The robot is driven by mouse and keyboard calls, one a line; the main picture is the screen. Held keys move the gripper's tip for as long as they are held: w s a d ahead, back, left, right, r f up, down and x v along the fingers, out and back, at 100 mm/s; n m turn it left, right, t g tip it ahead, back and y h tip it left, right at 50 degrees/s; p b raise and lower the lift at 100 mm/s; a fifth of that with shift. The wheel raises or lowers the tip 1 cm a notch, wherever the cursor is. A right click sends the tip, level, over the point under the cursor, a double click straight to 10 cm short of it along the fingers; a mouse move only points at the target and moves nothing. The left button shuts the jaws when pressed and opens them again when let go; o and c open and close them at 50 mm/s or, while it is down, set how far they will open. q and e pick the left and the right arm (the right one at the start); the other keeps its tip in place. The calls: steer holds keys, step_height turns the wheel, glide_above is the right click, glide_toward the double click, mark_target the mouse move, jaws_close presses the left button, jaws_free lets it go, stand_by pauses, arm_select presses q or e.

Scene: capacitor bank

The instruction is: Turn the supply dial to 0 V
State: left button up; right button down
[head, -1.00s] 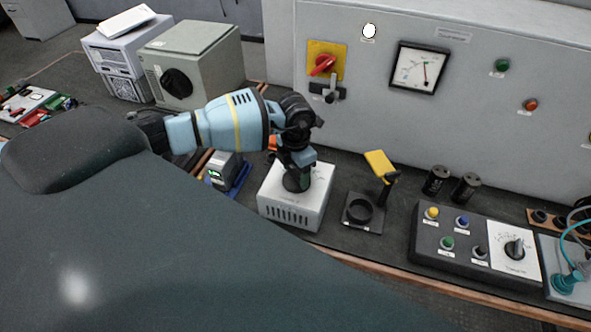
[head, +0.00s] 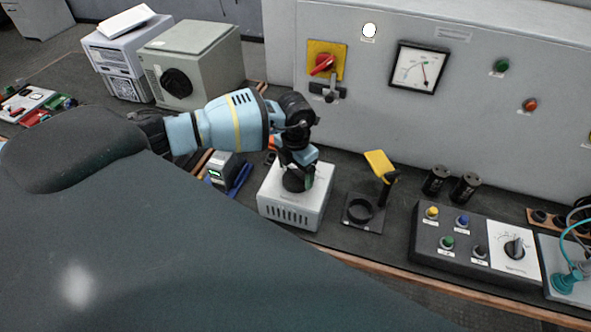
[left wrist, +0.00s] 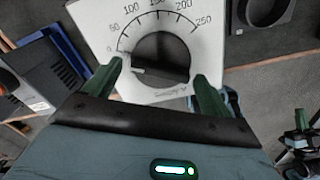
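The supply dial (head: 293,184) is a round black knob on top of a white vented box (head: 290,212). In the left wrist view the dial (left wrist: 163,58) sits in a scale from 0 to 250. Its white pointer mark shows on the left side, near the 0 end. My left gripper (head: 298,174) is over the box, pointing down at the dial. In the left wrist view its two green fingers (left wrist: 160,76) stand on opposite sides of the dial, seemingly against its edge. The exact contact is partly hidden.
Right of the box stand a black ring holder (head: 360,209) and a yellow-topped handle (head: 380,164). A control box (head: 462,251) with buttons and another knob is further right. Behind is a grey panel with a meter (head: 419,68) and red switch (head: 323,64). A small device (head: 224,170) sits left.

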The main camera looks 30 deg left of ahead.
mark_target(295, 174)
arm_select(q)
steer(key=shift+r, duration=0.1)
step_height(295, 174, up, 8)
steer(key=shift+f, duration=0.2)
stand_by(0.5)
stand_by(0.3)
